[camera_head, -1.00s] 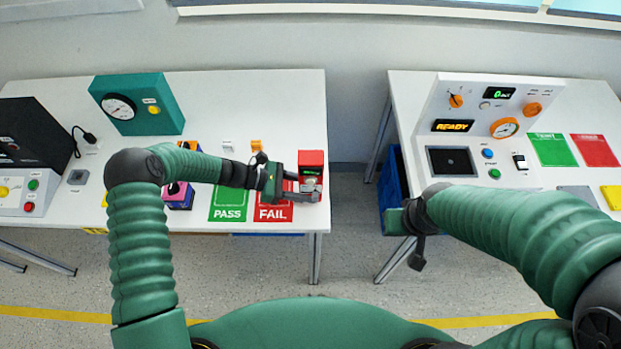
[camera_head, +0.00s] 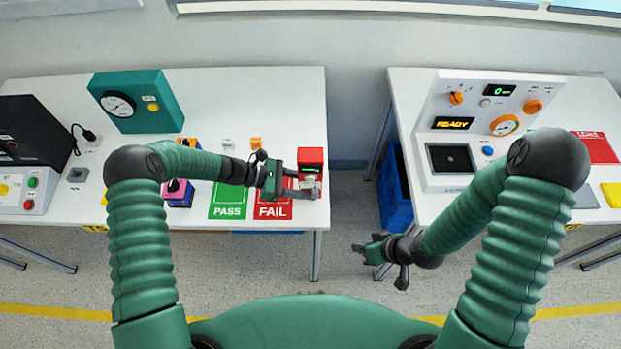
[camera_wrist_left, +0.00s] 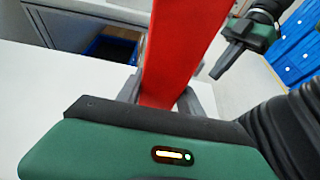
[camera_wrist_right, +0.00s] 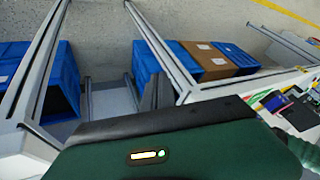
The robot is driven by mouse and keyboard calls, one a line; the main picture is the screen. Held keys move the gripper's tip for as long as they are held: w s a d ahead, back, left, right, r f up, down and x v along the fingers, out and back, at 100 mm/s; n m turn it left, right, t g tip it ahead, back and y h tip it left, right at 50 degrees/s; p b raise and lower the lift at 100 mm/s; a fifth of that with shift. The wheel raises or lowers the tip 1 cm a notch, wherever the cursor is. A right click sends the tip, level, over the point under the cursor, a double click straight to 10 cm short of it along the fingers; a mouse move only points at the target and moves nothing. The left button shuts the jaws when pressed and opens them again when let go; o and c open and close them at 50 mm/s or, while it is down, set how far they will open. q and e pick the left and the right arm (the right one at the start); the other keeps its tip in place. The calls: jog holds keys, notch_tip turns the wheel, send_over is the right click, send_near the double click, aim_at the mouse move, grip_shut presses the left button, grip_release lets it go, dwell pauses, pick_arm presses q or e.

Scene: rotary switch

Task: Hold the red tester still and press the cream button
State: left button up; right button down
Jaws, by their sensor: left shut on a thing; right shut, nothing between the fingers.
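The red tester (camera_head: 311,157) stands at the right edge of the left table, beside the red FAIL mat. My left gripper (camera_head: 309,187) is shut on its lower part, and in the left wrist view the red body (camera_wrist_left: 180,45) is between the fingers. I cannot make out the cream button in any view. A pale, small front part of the tester shows partly behind the fingers. My right gripper (camera_head: 360,252) is shut and empty, over the floor gap between the tables, lower right of the tester and apart from it. It also shows in the left wrist view (camera_wrist_left: 238,58).
The green PASS mat (camera_head: 228,202) lies left of the FAIL mat (camera_head: 272,211). A teal gauge box (camera_head: 150,115) stands further back. The right table carries a white READY panel (camera_head: 470,110). A blue bin (camera_head: 395,195) stands under it. The gap between the tables is open.

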aim_at(311, 179)
jog(key=s+a+r+m+t+y, duration=0.2)
jog(key=a+r+t+y, duration=0.2)
jog(key=a+y, duration=0.55)
jog(key=w+a+r+m+t, duration=0.1)
jog(key=a+r+m+t, duration=0.2)
jog(key=r, duration=0.7)
jog(key=m+t, duration=0.2)
jog(key=t, duration=0.2)
jog(key=shift+w, duration=0.2)
jog(key=shift+w+a, duration=0.1)
jog(key=shift+w, duration=0.05)
jog(key=w, duration=0.8)
jog(key=shift+w, duration=0.3)
jog(key=shift+w, duration=0.1)
jog(key=shift+w, duration=0.25)
